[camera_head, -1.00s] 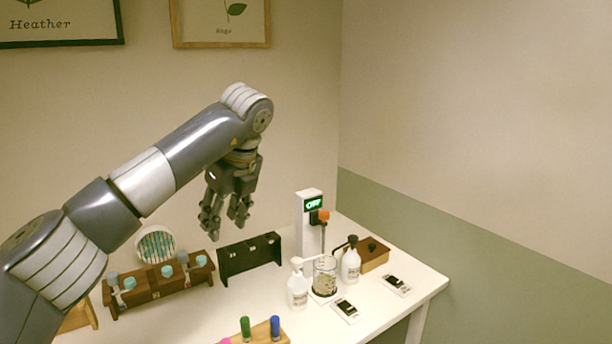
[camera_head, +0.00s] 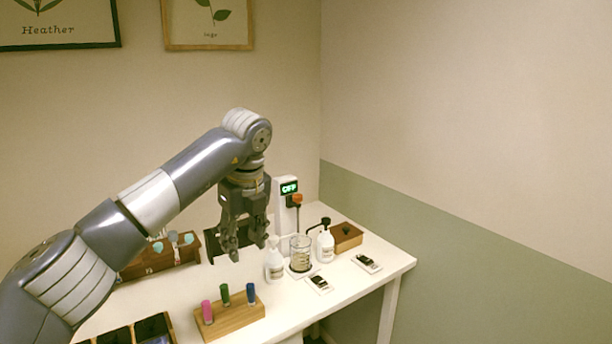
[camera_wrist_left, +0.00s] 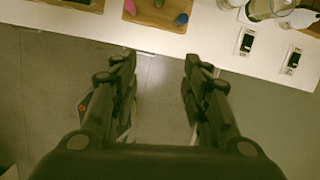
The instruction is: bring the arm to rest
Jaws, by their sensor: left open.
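My left gripper (camera_head: 243,240) hangs pointing down in the head view, with its fingers apart and nothing between them. In that view it overlaps the dark rack behind it and is left of the white pump bottle (camera_head: 274,262). In the left wrist view the open fingers (camera_wrist_left: 160,75) show over the floor, just off the table's edge (camera_wrist_left: 150,42). My left arm comes in from the left, bent at the elbow. My right gripper is not in view.
A wooden block (camera_head: 235,318) with pink, green and blue vials stands at the table front. A glass beaker (camera_head: 300,254), a second pump bottle (camera_head: 325,246), a wooden box (camera_head: 346,236) and a stand reading OFF (camera_head: 288,188) are to the right. A vial rack (camera_head: 150,262) is partly hidden by my arm.

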